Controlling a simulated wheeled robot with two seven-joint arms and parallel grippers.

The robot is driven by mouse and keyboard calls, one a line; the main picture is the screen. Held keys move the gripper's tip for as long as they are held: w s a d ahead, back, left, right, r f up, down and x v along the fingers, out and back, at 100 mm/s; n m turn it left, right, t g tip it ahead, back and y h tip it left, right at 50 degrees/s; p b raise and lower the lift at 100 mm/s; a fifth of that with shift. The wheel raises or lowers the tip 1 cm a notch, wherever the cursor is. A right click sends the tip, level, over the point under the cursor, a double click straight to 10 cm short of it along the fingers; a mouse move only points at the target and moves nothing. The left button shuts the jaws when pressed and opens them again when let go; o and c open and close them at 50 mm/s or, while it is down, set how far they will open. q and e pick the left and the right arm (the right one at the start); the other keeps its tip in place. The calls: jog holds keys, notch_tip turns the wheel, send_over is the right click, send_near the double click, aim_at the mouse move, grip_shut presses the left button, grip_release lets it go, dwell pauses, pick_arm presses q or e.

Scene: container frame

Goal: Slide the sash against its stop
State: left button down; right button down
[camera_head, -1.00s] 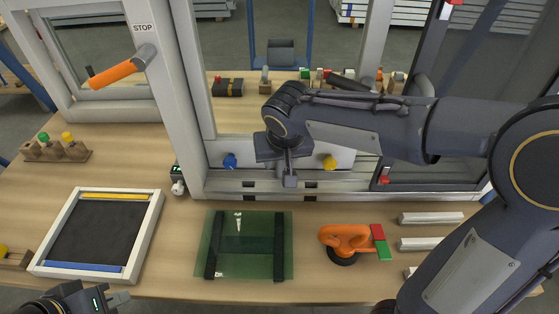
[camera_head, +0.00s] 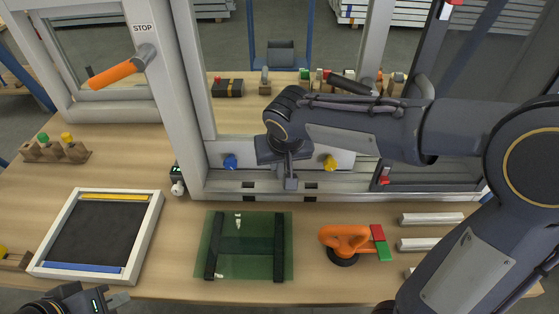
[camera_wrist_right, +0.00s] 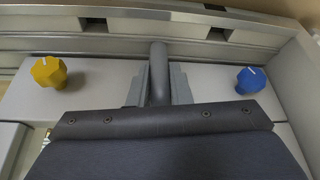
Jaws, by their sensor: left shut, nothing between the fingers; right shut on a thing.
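The light grey sash (camera_head: 348,146) stands in the frame, with a blue knob (camera_head: 230,161) and a yellow knob (camera_head: 330,163) on its bottom rail. Its left edge is close to the frame post (camera_head: 178,110) labelled STOP (camera_head: 142,28); I cannot tell whether they touch. My right gripper (camera_head: 290,183) is at the bottom rail between the knobs. In the right wrist view, its fingers are shut on an upright grey handle (camera_wrist_right: 158,75), with the yellow knob (camera_wrist_right: 49,71) left and the blue knob (camera_wrist_right: 250,80) right. My left gripper (camera_head: 118,301) is shut and empty at the bottom left.
An orange lever (camera_head: 112,73) sticks out from the post. A framed dark tray (camera_head: 151,225), a green glass pane (camera_head: 246,262), an orange suction lifter (camera_head: 345,238) and white bars (camera_head: 430,219) lie on the bench. A dark framed panel (camera_head: 480,60) stands at the right.

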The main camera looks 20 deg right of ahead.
jog(key=d, duration=0.3)
jog(key=s+d, duration=0.1)
jog(key=d, duration=0.1)
jog(key=s+d, duration=0.1)
jog(key=d, duration=0.2)
jog(key=shift+s+d, duration=0.2)
jog(key=shift+d, duration=0.1)
jog(key=c, duration=1.3)
grip_release()
jog(key=shift+c, duration=0.2)
jog(key=v, duration=0.8)
jog(key=shift+p, duration=0.4)
jog(key=shift+f, duration=0.15)
